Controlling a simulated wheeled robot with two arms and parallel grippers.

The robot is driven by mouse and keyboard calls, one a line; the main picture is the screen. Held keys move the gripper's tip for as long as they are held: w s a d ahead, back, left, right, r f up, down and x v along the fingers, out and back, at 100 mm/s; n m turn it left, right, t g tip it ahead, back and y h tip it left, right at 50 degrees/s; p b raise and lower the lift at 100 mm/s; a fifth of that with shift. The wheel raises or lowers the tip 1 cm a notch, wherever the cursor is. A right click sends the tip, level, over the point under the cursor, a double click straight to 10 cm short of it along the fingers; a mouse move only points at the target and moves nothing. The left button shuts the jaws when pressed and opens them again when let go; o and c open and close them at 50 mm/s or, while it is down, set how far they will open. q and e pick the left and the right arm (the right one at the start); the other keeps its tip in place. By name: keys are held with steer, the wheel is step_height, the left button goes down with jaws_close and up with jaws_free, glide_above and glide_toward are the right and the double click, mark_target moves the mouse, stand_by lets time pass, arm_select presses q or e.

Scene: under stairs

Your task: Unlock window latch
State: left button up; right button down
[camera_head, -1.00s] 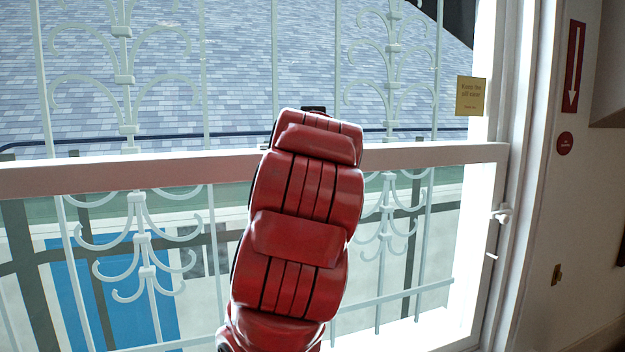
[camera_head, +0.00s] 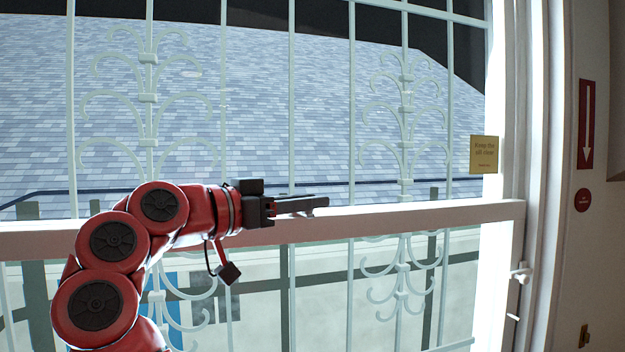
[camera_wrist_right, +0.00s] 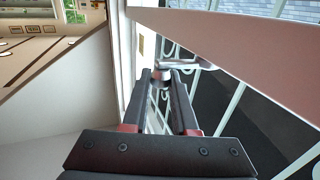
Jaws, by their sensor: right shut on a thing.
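My right gripper (camera_head: 318,203) reaches in from the left to the pale window rail (camera_head: 430,213). It points right, with its tips at the rail's top edge. In the right wrist view, my right gripper (camera_wrist_right: 165,74) has its two dark fingers close together on the small grey metal window latch (camera_wrist_right: 188,65), beside the rail (camera_wrist_right: 250,45). The gripped part is mostly hidden between the fingertips. In the head view I cannot tell the latch apart from the fingers. My left gripper is not in view.
White window bars (camera_head: 351,120) with scrollwork stand behind the rail. A yellow note (camera_head: 484,154) is at the right of the window. A white fitting (camera_head: 521,272) sits on the right frame. A red arrow sign (camera_head: 586,124) hangs on the wall.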

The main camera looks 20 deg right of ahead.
steer(key=shift+a+r+m+g+h+p, duration=0.15)
steer(key=shift+a+m+g+h+p, duration=0.2)
steer(key=shift+m+g+p, duration=0.5)
steer(key=c, duration=0.7)
jaws_free()
steer(key=shift+w+d, duration=0.1)
steer(key=p+v, duration=0.6)
steer(key=v, duration=0.6)
steer(key=shift+p, duration=0.35)
